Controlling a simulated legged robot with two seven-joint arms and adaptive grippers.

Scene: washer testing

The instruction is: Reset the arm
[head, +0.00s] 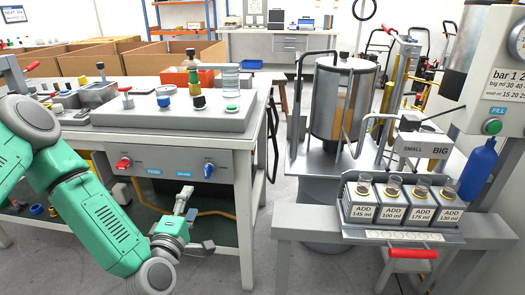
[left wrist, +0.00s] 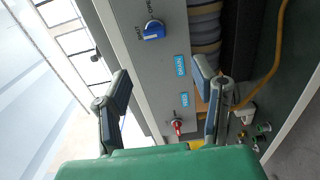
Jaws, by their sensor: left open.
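My left arm comes in from the left in the head view, green and grey, bent down in front of the workbench. My left gripper (head: 186,220) hangs low, near the bench's front right part, below the control panel. In the left wrist view the left gripper (left wrist: 165,100) has its two fingers wide apart with nothing between them. Beyond the fingers are the panel's blue knob (left wrist: 153,30) and red knob (left wrist: 177,125). The fingers look apart from the panel. My right gripper is in neither view.
The workbench (head: 245,160) carries a grey test block with a green button (head: 232,108). To the right, a stand holds several labelled cups (head: 362,190) and a red handle (head: 413,253). A blue bottle (head: 478,170) stands beside it. Floor (head: 262,255) is clear between bench and stand.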

